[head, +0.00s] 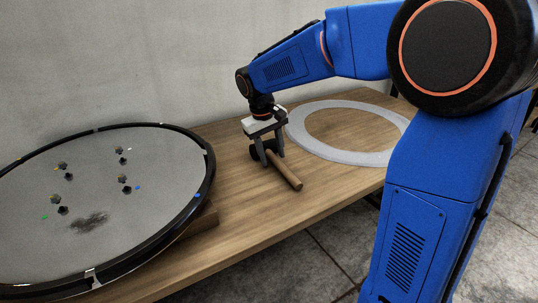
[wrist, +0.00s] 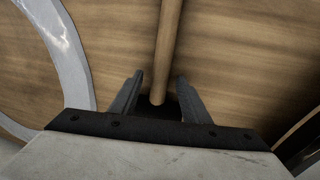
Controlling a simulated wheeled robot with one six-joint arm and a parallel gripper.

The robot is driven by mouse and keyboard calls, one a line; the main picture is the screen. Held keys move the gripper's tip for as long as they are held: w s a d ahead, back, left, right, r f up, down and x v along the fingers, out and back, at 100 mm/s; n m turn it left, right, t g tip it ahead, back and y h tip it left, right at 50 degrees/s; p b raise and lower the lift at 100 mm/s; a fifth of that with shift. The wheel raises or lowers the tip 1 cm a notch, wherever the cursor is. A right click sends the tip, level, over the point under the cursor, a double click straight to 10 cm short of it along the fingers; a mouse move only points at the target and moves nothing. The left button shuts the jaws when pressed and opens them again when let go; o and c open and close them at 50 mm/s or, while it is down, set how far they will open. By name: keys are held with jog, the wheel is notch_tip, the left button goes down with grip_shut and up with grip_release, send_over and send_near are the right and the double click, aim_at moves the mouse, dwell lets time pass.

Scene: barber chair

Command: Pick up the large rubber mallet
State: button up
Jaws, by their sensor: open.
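The rubber mallet lies on the wooden table, with its brown wooden handle (head: 286,172) pointing to the lower right in the head view. Its black head (head: 256,154) is partly hidden behind my gripper's fingers. My gripper (head: 271,160) points down over the mallet near where the handle meets the head. In the wrist view the handle (wrist: 168,45) runs up from between the fingers of my open gripper (wrist: 160,78). The dark head (wrist: 172,108) shows only partly there, low between the fingers. I cannot tell whether a finger touches it.
A large round disc (head: 140,215) with a black rim and small dark fittings fills the left of the table. A flat pale ring (head: 300,142) lies to the right of the mallet. Bare table (head: 235,225) shows in front of the mallet. A wall stands behind.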

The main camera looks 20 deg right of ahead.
grip_shut()
